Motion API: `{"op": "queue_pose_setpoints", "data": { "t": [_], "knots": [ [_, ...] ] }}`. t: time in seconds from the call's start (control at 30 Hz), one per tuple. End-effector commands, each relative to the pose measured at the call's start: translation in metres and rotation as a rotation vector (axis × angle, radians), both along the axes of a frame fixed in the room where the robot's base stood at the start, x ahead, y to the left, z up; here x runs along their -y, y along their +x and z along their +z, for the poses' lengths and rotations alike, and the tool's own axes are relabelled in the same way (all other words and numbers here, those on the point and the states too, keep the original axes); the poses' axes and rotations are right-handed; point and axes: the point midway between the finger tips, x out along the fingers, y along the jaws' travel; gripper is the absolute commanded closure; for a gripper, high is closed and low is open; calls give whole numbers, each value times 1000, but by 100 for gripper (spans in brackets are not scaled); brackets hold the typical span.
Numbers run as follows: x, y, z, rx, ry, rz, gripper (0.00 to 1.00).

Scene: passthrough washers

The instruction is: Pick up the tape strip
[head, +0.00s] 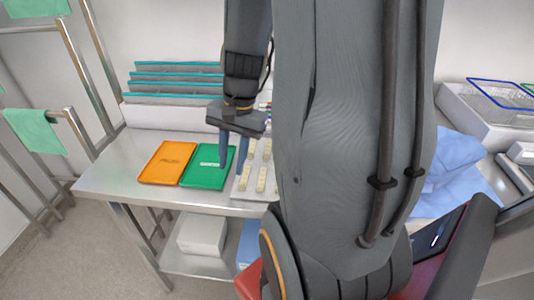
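My gripper (233,166) points down over the right part of the green tray (194,181) and the left edge of a pale grey tray (240,194). Its two fingers are apart, and I see nothing between them. Several small cream pieces (261,179) stand in rows on the grey tray, just right of the fingers. I cannot tell whether one of them is the tape strip; no other strip shows clearly. My arm hides the right part of the grey tray and the bench behind it.
An orange tray (166,162) lies left of the green one on the steel bench (115,171). Grey racks with teal edges (165,82) stand behind. A white box (202,233) sits on the lower shelf. Blue cloth (448,170) and a wire basket (495,95) are at right.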

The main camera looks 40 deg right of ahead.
Motion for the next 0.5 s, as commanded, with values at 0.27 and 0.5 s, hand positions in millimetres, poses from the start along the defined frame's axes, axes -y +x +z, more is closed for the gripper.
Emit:
{"op": "queue_pose_setpoints", "data": {
  "t": [0.27,0.5],
  "knots": [
    [93,-5,1,-59,262,-791,73],
    [151,-13,9,-67,448,-1215,73]
  ]
}}
